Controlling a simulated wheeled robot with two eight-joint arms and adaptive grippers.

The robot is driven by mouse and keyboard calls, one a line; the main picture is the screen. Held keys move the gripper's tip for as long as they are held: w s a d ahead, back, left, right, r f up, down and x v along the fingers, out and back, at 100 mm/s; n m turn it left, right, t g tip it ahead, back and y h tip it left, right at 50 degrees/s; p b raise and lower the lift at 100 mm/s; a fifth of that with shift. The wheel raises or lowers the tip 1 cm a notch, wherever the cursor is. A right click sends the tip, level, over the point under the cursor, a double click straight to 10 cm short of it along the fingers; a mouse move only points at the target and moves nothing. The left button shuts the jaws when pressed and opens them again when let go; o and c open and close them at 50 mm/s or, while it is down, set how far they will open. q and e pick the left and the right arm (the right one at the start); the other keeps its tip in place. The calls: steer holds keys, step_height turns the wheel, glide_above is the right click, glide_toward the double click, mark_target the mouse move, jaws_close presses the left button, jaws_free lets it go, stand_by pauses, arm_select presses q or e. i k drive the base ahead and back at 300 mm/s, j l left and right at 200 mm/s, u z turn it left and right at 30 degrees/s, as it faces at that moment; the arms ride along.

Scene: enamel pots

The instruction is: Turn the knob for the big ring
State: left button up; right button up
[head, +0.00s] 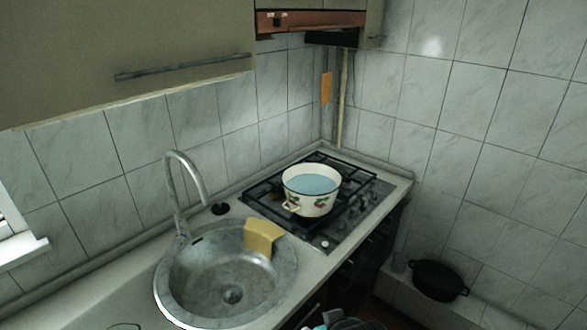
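The gas hob (345,232) is set in the counter in the back corner, with black grates over its burners. Several small dark knobs (365,200) sit on its right part, partly hidden by the pot and too small to read their settings. A small pale round piece (325,244) is at the hob's near corner. A white enamel pot (314,206) with fruit decoration and bluish contents stands on the grate. It hides part of the hob, and I cannot tell which burner is the big ring. Neither gripper can be made out in the head view.
A round metal sink (185,290) with a tall faucet (186,165) is left of the hob. A yellow cloth or sponge (262,236) lies on its rim. A black pan (438,280) is low at the right. An unclear dark and teal object (345,323) shows at the bottom edge.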

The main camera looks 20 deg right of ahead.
mark_target(353, 214)
steer(key=i+l+z, duration=0.1)
steer(key=l, duration=0.45)
steer(key=i+l+z, duration=0.1)
steer(key=i+l, duration=0.25)
steer(key=l, duration=0.15)
steer(key=i+l+z, duration=0.1)
steer(key=l, duration=0.4)
steer(key=i+l+z, duration=0.1)
steer(key=i+l, duration=0.3)
steer(key=i+l+z, duration=0.1)
steer(key=i+l, duration=0.15)
steer(key=l, duration=0.3)
steer(key=i+l+z, duration=0.1)
steer(key=i+l, duration=0.2)
steer(key=l, duration=0.15)
